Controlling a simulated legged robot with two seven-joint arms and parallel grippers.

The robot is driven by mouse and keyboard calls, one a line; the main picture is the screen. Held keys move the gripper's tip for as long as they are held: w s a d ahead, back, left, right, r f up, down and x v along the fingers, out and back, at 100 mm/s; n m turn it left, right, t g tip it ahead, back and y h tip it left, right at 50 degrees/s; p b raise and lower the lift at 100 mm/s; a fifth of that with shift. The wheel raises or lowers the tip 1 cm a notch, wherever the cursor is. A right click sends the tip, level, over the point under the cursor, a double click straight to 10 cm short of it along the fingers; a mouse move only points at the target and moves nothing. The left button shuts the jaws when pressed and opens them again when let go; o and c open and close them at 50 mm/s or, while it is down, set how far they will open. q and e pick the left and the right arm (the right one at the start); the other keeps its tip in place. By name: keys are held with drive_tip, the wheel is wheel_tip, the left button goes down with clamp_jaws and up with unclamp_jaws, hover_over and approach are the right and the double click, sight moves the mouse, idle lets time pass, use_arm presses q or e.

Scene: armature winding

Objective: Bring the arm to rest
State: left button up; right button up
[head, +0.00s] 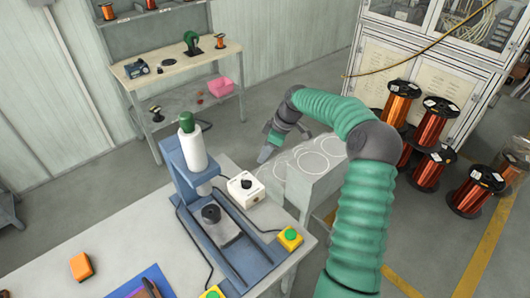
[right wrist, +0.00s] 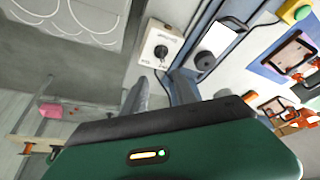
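My right arm in green sleeving reaches in from the bottom right of the head view and bends over to the left. Its gripper (head: 272,146) hangs in the air beside the grey stand with white rings (head: 312,160), to the right of the blue press (head: 190,170). In the right wrist view the two grey fingers (right wrist: 160,93) stand apart with nothing between them. My left gripper is in neither view.
The workbench (head: 140,225) carries the press, a white control box (head: 246,189), a green button box (head: 290,238) and an orange block (head: 82,266). Copper wire spools (head: 433,121) stand at the right. A back table (head: 180,66) holds tools. Floor between is clear.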

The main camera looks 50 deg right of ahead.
drive_tip(key=s+a+f+m+g+h, duration=0.1)
drive_tip(key=a+f, duration=0.1)
drive_tip(key=a, duration=0.9)
drive_tip(key=s+a+f+g+h, duration=0.1)
drive_tip(key=s+a+f, duration=0.1)
drive_tip(key=a, duration=0.9)
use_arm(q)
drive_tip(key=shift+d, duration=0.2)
use_arm(e)
drive_tip(key=s+a+m, duration=0.4)
drive_tip(key=s+a, duration=0.6)
drive_tip(key=s, duration=0.3)
drive_tip(key=shift+f+m+t, duration=0.4)
